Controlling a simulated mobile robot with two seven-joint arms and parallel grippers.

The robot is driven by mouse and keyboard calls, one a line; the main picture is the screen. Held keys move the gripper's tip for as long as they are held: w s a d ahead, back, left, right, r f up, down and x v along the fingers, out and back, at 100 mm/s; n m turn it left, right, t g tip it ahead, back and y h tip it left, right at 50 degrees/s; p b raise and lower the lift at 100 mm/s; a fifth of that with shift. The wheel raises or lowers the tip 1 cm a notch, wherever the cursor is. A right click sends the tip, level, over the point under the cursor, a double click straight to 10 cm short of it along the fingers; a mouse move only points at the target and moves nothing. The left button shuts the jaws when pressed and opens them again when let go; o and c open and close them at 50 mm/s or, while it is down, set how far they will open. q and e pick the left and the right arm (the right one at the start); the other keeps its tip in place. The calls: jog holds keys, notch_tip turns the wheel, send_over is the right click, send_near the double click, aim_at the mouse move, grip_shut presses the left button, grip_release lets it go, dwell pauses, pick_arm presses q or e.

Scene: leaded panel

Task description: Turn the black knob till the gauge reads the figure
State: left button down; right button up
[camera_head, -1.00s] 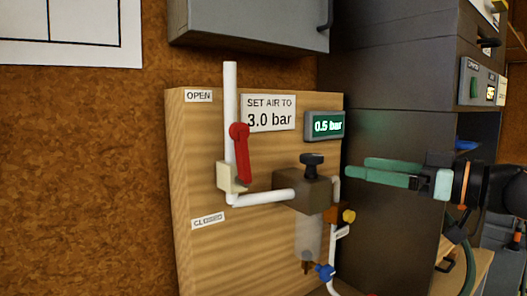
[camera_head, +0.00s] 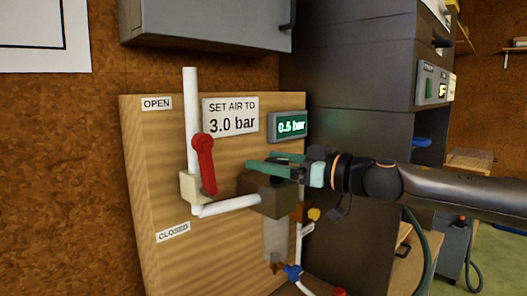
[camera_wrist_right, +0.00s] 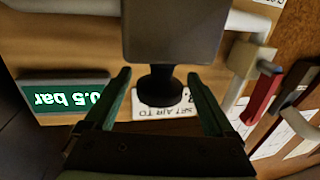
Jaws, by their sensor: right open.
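The black knob (camera_wrist_right: 160,88) shows in the right wrist view on the grey-brown regulator block (camera_wrist_right: 172,30). My right gripper (camera_head: 262,167) has green fingers and is open. In the right wrist view its fingers (camera_wrist_right: 159,77) stand on either side of the knob, with gaps visible on both sides. In the head view the fingers largely hide the knob above the block (camera_head: 266,197). The green gauge (camera_head: 290,127) reads 0.5 bar. The sign (camera_head: 231,117) says "SET AIR TO 3.0 bar". My left gripper is not in view.
A red lever (camera_head: 205,165) and white pipe (camera_head: 191,110) are left of the block on the wooden panel (camera_head: 160,200). A yellow knob (camera_head: 314,214) and blue valve (camera_head: 293,272) sit below. A grey cabinet (camera_head: 210,22) hangs above.

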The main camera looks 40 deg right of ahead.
jog(key=shift+p+x, duration=0.35)
jog(key=shift+x, duration=0.6)
jog(key=c, duration=1.4)
jog(key=shift+o, duration=0.2)
jog(key=shift+h, duration=0.3)
